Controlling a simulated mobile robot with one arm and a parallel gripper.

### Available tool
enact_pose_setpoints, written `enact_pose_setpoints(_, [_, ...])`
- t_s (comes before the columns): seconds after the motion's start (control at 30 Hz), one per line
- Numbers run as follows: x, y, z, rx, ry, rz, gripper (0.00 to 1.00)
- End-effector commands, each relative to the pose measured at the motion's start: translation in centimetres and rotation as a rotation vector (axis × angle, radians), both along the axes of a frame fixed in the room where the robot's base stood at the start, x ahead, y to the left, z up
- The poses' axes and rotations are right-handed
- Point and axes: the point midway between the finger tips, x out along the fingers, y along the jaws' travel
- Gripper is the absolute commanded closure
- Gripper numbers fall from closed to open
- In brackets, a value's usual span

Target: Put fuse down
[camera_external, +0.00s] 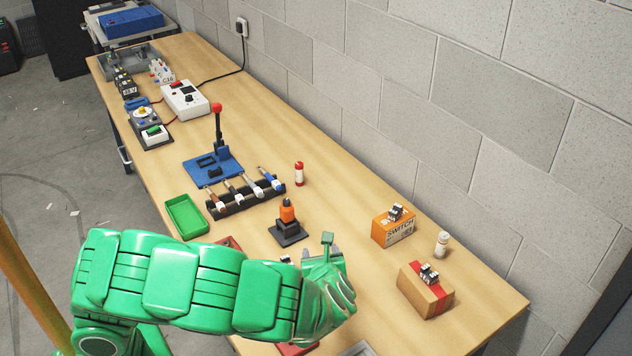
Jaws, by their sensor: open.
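My green arm reaches in from the lower left, and my gripper (318,252) is at its end over the front part of the workbench (370,275). The gripper is open; the wrist hides most of the jaws and the space under them. I cannot pick out the fuse for certain. A small red-and-white cylinder (299,174) stands upright behind the tool rack, and a white cylinder (441,244) stands at the right; both are apart from my gripper.
A green tray (186,215) and a tool rack (245,195) lie farther left. A block wall borders the bench.

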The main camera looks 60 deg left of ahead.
Motion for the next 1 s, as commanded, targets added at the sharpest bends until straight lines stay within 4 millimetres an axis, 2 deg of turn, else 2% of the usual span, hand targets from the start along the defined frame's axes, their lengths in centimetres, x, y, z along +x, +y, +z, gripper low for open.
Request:
enact_pose_setpoints(0.1, [1.0,-1.7,-1.2,0.045,0.047,-0.078,0.39])
enact_pose_setpoints(0.23, [1.5,-2.6,-1.8,0.067,0.069,-0.119,0.39])
enact_pose_setpoints(0.37, [1.6,-2.7,-2.5,0.071,0.074,-0.126,0.39])
enact_pose_setpoints(1.0, [1.6,-2.6,-8.5,0.072,0.073,-0.123,0.39])
